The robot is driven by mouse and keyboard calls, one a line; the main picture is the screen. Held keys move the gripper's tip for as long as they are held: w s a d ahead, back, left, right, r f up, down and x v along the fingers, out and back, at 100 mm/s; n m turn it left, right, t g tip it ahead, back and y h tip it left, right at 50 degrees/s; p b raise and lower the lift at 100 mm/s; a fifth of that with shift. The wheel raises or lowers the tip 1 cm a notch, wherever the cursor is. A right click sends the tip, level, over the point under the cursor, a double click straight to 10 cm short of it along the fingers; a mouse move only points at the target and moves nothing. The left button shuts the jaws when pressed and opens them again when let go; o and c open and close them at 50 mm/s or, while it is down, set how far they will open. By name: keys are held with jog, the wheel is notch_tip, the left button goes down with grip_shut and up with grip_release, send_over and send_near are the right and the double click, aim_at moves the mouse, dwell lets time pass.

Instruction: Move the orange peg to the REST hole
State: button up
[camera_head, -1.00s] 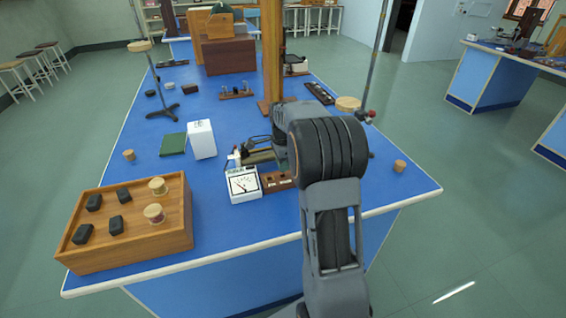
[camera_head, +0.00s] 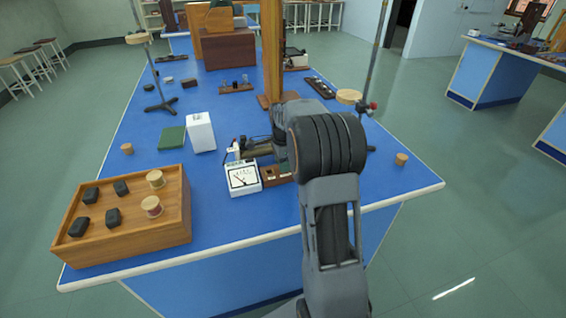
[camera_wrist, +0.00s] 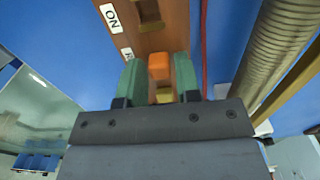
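The orange peg (camera_wrist: 158,67) shows in the wrist view between the two green fingers of my gripper (camera_wrist: 159,78). The fingers stand close on both sides of it; whether they press on it is unclear. Behind it is a brown wooden block (camera_wrist: 177,28) with a dark slot and a white label (camera_wrist: 110,17) reading ON, upside down. A second label (camera_wrist: 127,53) is partly covered by the left finger. No REST label is readable. In the head view my arm hides the gripper and peg; part of the brown block (camera_head: 270,179) shows beside the meter.
A white meter (camera_head: 243,179) stands left of the block. A ribbed metal cylinder (camera_wrist: 276,40) is close on the right in the wrist view. A wooden box (camera_head: 130,237) with black and pale pieces sits front left. A wooden post (camera_head: 272,60) rises behind.

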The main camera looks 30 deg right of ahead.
jog(key=o, duration=0.3)
notch_tip(320, 180, up, 14)
jog(key=shift+f+p, duration=0.1)
jog(key=shift+p, duration=0.9)
